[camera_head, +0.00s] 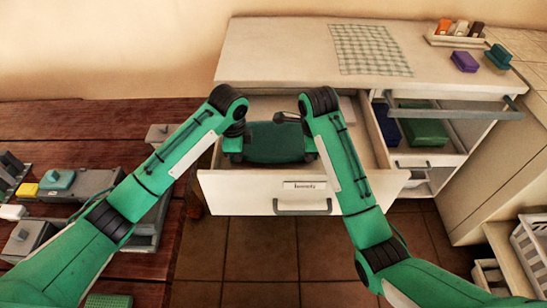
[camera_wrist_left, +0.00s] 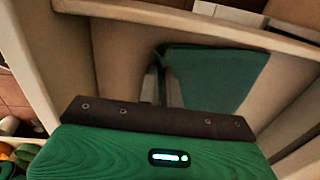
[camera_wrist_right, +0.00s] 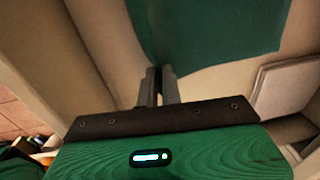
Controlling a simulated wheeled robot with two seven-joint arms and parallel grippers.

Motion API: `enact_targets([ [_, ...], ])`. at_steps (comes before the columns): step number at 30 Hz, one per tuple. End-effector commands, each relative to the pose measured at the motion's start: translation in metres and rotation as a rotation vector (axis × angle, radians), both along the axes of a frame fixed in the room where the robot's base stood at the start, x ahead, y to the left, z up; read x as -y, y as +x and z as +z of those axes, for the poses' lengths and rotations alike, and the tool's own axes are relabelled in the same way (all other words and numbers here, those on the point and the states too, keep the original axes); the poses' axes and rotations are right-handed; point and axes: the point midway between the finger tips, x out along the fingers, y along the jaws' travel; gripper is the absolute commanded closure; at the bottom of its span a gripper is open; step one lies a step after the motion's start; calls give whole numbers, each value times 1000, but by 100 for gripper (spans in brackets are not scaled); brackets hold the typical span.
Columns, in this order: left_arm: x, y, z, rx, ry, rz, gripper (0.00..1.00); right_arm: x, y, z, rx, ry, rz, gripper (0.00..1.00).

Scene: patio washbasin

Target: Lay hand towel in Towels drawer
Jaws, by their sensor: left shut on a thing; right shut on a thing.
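The dark green hand towel (camera_head: 275,143) is spread between my two grippers inside the open drawer (camera_head: 240,191), whose front carries a small label (camera_head: 305,186). My left gripper (camera_head: 236,157) is shut on the towel's left side; the towel (camera_wrist_left: 215,75) also shows at its fingertips in the left wrist view. My right gripper (camera_head: 311,157) is shut on the right side; the right wrist view shows the towel (camera_wrist_right: 210,35) beyond its fingers. The forearms hide part of the drawer. I cannot tell whether the towel touches the drawer floor.
A pale flat item (camera_head: 347,107) lies at the drawer's back right. An open compartment to the right holds a green item (camera_head: 423,127) and a blue item (camera_head: 387,125), with a grey bar (camera_head: 455,113) across it. A checked cloth (camera_head: 370,50) lies on the countertop (camera_head: 285,50).

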Motion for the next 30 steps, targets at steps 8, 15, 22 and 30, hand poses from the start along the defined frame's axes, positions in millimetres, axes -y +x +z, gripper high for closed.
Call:
enact_targets([
  [8, 0, 0, -9, 9, 0, 0, 100, 0, 0, -9, 9, 1, 1, 100],
  [15, 0, 0, -8, 8, 0, 0, 90, 0, 0, -8, 8, 0, 1, 90],
  [22, 0, 0, -8, 8, 0, 0, 60, 0, 0, -8, 8, 0, 1, 60],
  [30, 0, 0, -8, 8, 0, 0, 60, 0, 0, -8, 10, 0, 1, 60],
])
